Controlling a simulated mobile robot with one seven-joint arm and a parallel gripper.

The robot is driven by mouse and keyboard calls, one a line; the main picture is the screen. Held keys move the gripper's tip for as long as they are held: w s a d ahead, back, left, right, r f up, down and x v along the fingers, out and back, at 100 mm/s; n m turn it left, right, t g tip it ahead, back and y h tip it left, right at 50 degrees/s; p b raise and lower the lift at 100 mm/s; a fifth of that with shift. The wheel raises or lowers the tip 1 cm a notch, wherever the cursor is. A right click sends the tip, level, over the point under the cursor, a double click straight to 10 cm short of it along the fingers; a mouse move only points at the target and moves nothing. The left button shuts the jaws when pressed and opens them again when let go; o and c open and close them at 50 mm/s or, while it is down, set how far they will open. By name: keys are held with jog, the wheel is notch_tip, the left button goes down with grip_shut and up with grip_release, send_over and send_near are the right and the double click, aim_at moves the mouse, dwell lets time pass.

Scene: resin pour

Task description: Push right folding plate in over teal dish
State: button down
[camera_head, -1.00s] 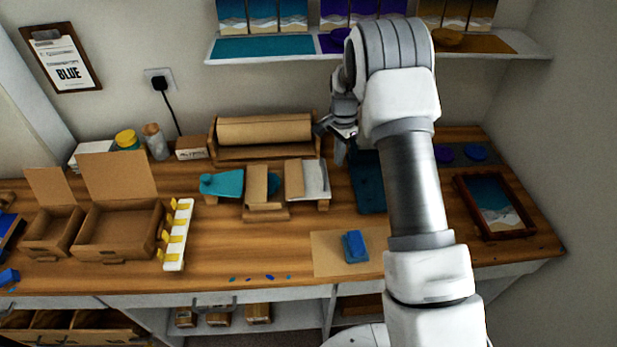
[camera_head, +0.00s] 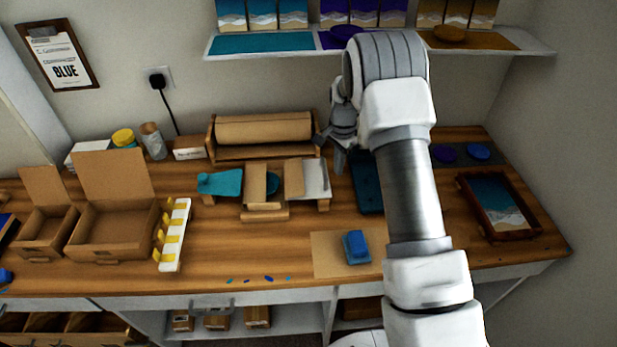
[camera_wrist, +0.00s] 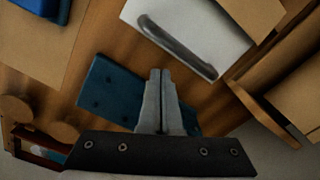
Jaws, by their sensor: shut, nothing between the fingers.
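The right folding plate (camera_head: 315,179) is a pale panel beside an upright-looking brown strip, on the right of the wooden folding jig (camera_head: 265,214). In the wrist view the pale plate (camera_wrist: 195,28) carries a grey bar handle. The teal dish (camera_head: 273,183) shows partly between the jig's left brown plate (camera_head: 256,183) and the right side; the rest is hidden. My gripper (camera_head: 338,168) is shut and empty, just right of the pale plate. In the wrist view its fingertips (camera_wrist: 160,74) sit apart from the plate in the picture, over a dark teal board.
The dark teal board (camera_head: 367,188) lies right of the jig, partly behind my arm. A cardboard roll holder (camera_head: 265,151) stands behind the jig. A teal piece (camera_head: 220,183) lies to its left. A blue block (camera_head: 356,246) rests on a brown sheet in front.

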jog(key=shift+a, duration=0.1)
jog(key=shift+a, duration=4.75)
jog(key=shift+d, duration=4.65)
notch_tip(320, 180, up, 10)
jog(key=p, duration=0.5)
jog(key=shift+a, duration=0.15)
